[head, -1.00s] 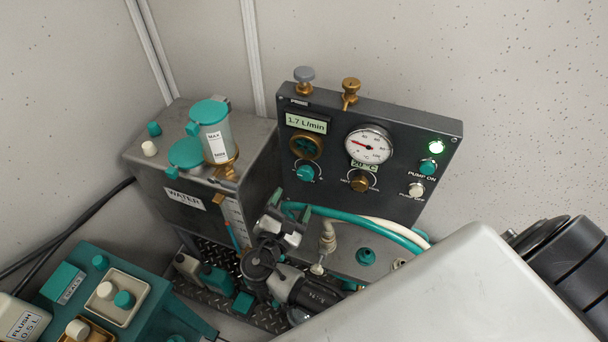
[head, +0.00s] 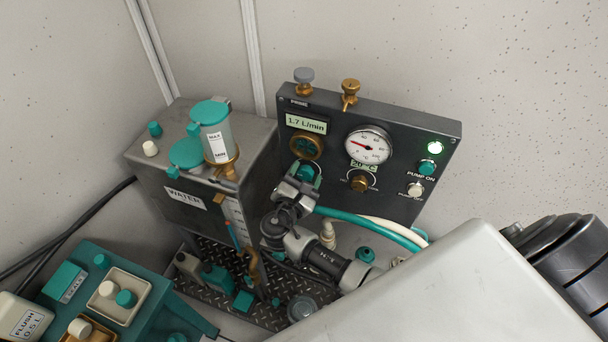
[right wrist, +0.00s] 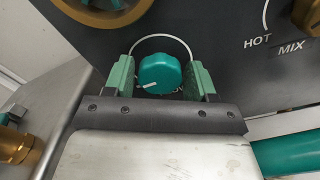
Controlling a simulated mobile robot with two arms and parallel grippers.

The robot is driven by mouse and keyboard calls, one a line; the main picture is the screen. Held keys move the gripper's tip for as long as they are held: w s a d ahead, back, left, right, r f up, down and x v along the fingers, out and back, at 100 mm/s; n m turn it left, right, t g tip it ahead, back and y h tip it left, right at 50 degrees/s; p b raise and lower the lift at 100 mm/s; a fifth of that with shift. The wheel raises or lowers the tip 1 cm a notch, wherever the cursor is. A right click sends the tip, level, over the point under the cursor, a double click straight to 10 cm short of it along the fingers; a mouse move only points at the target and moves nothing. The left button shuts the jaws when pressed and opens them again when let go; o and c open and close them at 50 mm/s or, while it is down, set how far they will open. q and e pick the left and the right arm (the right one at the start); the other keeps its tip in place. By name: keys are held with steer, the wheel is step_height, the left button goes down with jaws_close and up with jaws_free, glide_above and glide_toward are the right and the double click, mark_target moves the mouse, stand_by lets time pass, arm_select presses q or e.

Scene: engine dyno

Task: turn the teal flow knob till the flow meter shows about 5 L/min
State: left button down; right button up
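The teal flow knob (right wrist: 160,73) sits on the dark control panel (head: 400,195), with a white pointer mark toward its lower left. In the head view the knob (head: 304,171) is partly covered by my right gripper (head: 305,172). In the right wrist view the gripper's green fingers (right wrist: 160,80) stand open on either side of the knob, with a gap showing on each side. The flow meter (head: 306,124) above reads 1.7 L/min. My left gripper is not in view.
A brass mix knob (head: 360,183) and a white dial gauge (head: 368,145) are right of the teal knob. A teal hose (head: 370,228) runs below the panel. The grey water tank (head: 180,205) stands at the left.

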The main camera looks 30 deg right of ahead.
steer(key=c, duration=0.6)
steer(key=shift+o, duration=0.2)
steer(key=shift+f+m+b, duration=0.15)
steer(key=shift+m+b, duration=0.65)
steer(key=shift+m, duration=0.2)
steer(key=shift+f+m+b, duration=0.1)
steer(key=shift+m+b, duration=0.7)
steer(key=shift+m, duration=0.2)
arm_select(q)
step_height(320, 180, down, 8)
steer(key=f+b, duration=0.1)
steer(key=b, duration=0.4)
arm_select(e)
steer(key=m, duration=0.5)
steer(key=shift+m, duration=0.4)
steer(key=m+b, duration=0.3)
steer(key=shift+r, duration=0.1)
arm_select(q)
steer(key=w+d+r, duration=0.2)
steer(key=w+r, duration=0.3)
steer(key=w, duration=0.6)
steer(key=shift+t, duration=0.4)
arm_select(e)
steer(key=shift+r+m, duration=0.1)
steer(key=shift+m, duration=0.2)
steer(key=o, duration=0.9)
